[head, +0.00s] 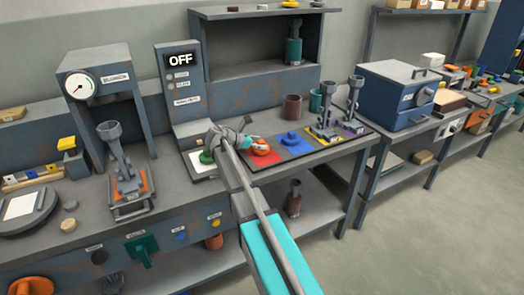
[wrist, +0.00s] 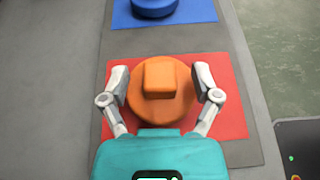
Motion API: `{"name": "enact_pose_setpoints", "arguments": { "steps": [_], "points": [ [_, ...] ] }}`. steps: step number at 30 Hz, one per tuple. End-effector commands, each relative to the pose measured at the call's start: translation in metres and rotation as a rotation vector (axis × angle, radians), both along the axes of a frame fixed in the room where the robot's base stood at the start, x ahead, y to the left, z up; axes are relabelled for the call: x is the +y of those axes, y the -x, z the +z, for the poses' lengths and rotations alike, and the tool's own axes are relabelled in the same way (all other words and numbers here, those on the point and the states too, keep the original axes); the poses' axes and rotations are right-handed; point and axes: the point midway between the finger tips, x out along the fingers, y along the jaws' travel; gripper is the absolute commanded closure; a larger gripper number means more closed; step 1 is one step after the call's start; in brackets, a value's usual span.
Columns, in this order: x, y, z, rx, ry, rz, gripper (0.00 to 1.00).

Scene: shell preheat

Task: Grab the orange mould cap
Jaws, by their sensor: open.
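The orange mould cap (wrist: 160,105) is a round disc with a raised block on top. It sits on the red mat (wrist: 232,108) and also shows in the head view (head: 262,147). My gripper (wrist: 162,88) is open, with one finger on each side of the cap. Whether the fingers touch the cap's edge cannot be told. In the head view my gripper (head: 252,142) is small and just at the cap's left, partly covering the red mat.
A blue cap (head: 291,139) sits on the blue mat (head: 292,150), just beyond the red one. Tall moulds (head: 326,118) stand on the mats farther right. A control post marked OFF (head: 181,95) and a green cap (head: 206,157) are at the left.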

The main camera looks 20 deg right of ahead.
Motion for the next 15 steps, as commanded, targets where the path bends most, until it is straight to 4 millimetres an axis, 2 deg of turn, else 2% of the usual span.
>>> {"name": "enact_pose_setpoints", "arguments": {
  "steps": [4, 15],
  "points": [
    [-0.009, -0.0003, -0.0046, 0.0, 0.0, 0.001, 0.2],
    [-0.0098, -0.0003, -0.004, 0.001, 0.0, 0.001, 0.2]
  ]
}}
